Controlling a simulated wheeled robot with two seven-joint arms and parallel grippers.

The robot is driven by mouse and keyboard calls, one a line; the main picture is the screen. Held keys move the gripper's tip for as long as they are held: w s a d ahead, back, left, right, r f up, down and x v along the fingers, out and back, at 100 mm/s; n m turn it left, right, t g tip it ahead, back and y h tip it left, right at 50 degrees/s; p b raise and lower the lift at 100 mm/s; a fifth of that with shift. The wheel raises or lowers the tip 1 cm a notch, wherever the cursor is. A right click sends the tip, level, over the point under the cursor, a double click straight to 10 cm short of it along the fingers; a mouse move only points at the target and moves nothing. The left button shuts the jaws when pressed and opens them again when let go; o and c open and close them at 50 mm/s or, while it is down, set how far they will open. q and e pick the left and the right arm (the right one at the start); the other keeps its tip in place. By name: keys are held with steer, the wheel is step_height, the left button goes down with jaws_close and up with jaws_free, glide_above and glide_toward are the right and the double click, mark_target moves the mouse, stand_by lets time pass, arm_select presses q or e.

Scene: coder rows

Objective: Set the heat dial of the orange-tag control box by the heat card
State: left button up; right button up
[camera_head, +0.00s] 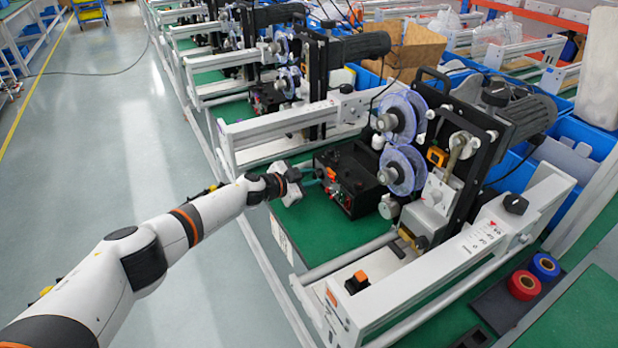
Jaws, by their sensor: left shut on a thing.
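The black control box (358,172) with an orange tag (331,173) on its front stands on the green bench top, left of the clear reels. Small knobs and a red light show on its front face. My left gripper (311,176) reaches in from the left and is shut at the box's front left, on what looks like the heat dial; the dial itself is mostly hidden by the fingers. A white card (282,240) hangs on the bench's front edge below; its print is too small to read. My right gripper is out of view.
The labelling machine with clear reels (405,168) stands close right of the box. A white rail (295,120) runs behind it. A white frame with an orange switch (357,282) lies in front. Red (524,285) and blue (544,267) rolls sit lower right. Floor at left is clear.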

arm_select(q)
steer(key=o, duration=1)
steer(key=shift+s+a+r+p, duration=0.2)
steer(key=shift+s+a+p, duration=0.05)
steer(key=shift+a+p, duration=0.1)
steer(key=p+v, duration=0.3)
steer(key=v, duration=0.7)
steer(key=shift+s+a, duration=0.4)
steer(key=shift+s, duration=0.1)
